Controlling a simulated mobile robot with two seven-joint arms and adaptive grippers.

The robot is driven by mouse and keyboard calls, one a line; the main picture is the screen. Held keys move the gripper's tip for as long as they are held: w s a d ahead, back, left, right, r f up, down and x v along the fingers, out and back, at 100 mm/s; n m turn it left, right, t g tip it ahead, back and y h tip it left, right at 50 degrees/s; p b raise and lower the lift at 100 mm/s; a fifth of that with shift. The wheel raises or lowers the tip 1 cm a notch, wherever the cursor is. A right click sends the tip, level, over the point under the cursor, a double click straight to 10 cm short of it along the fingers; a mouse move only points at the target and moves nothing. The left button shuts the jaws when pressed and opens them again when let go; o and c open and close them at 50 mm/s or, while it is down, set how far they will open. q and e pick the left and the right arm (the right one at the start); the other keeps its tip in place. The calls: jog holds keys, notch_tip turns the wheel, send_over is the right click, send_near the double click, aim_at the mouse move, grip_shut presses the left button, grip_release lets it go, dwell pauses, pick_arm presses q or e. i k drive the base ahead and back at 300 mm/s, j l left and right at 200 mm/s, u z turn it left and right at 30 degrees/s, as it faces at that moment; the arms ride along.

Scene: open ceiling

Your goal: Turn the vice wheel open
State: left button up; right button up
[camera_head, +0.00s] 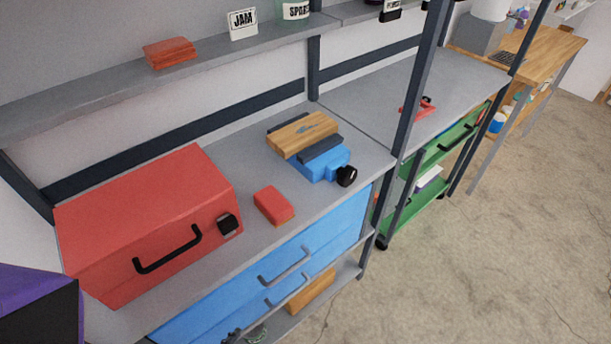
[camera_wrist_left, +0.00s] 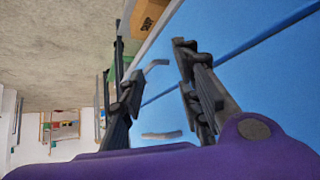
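The blue vice (camera_head: 318,166) stands on the grey shelf top in the head view. A wooden block (camera_head: 303,134) sits at its dark jaws. Its black wheel (camera_head: 347,176) is on the near right side, by the shelf's front edge. My left gripper (camera_wrist_left: 152,62) shows in the left wrist view, fingers spread apart with nothing between them. It is in front of the blue drawer front (camera_wrist_left: 255,65); the vice is not in that view. Only a purple and black part of my arm shows at the head view's lower left. My right gripper is in neither view.
A red toolbox (camera_head: 148,222) and a small red box (camera_head: 273,205) are left of the vice. Blue drawers (camera_head: 340,232) with grey handles are below. A dark upright post (camera_head: 408,110) stands right of the vice. An upper shelf (camera_head: 110,92) runs behind. Floor at right is clear.

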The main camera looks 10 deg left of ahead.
aim_at(346, 177)
jog(key=i+l+u, duration=0.15)
jog(key=u, duration=1.6)
jog(key=l+u, duration=0.6)
jog(key=u, duration=0.15)
jog(key=k+l+u, duration=0.15)
jog(key=u, duration=0.25)
jog(key=k+l+u, duration=0.25)
jog(key=l+u, duration=0.15)
jog(key=k+l+u, duration=0.4)
jog(key=l, duration=0.15)
jog(key=k+l+u, duration=0.35)
jog(key=k+l, duration=0.3)
jog(key=k, duration=0.15)
